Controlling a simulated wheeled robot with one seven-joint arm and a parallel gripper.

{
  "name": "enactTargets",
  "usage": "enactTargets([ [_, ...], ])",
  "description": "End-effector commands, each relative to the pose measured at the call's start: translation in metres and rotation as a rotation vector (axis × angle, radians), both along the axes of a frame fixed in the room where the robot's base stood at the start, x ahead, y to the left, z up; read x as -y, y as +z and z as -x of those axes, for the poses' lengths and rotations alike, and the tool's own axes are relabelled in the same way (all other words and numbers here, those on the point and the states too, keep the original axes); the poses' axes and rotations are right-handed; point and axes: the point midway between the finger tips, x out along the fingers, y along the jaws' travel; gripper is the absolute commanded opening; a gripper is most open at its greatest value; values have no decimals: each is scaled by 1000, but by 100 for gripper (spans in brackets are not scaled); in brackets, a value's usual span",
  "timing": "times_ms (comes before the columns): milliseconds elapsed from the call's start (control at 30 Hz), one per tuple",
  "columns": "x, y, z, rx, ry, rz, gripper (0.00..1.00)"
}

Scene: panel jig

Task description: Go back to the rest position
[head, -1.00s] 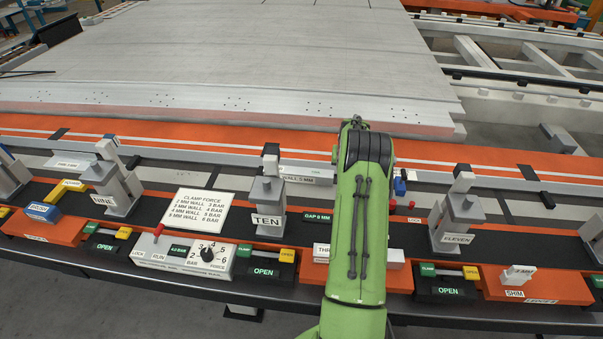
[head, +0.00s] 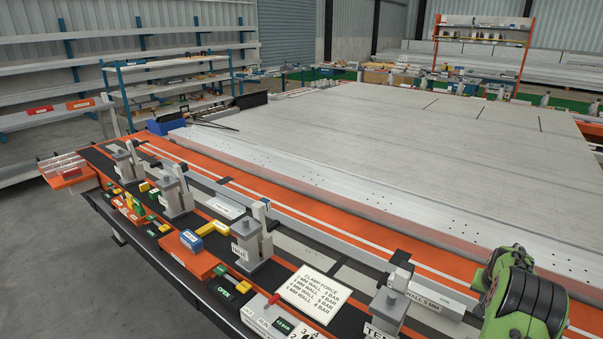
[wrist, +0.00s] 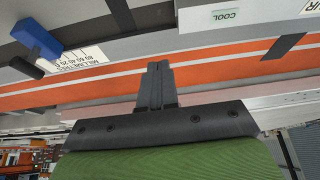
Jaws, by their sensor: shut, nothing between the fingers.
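My gripper (wrist: 157,85) shows in the wrist view with its two dark fingers together and nothing between them. Behind the fingers lies the orange strip (wrist: 95,90) with a white line; the fingers appear apart from it, though the distance is hard to tell. In the head view only a green part of my arm (head: 525,305) shows at the lower right edge, and my gripper is not seen there.
A jig rail with clamp posts such as TEN (head: 388,305) and a clamp force card (head: 313,292) runs along the front. A large grey panel (head: 400,140) lies behind it. Shelving (head: 165,85) stands at the back left. The floor (head: 50,250) at left is clear.

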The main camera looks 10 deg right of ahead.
Motion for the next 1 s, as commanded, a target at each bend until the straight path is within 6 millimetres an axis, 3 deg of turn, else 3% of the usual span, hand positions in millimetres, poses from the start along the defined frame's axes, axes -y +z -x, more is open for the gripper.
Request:
enactTargets([
  [67, -22, 29, -13, 8, 43, 9, 0],
  [133, -60, 67, -25, 10, 104, 15, 0],
  [267, -150, 140, -28, 9, 236, 21, 0],
  [367, -223, 187, -10, 13, 341, 28, 0],
  [500, -319, 231, 43, 20, 488, 32, 0],
  [600, -374, 244, 96, 26, 591, 32, 0],
  [733, -425, 240, 168, 37, 721, 28, 0],
  [800, -441, 231, 200, 40, 777, 23, 0],
  [900, -452, 219, 228, 42, 827, 19, 0],
  [1000, -455, 214, 238, 42, 845, 16, 0],
])
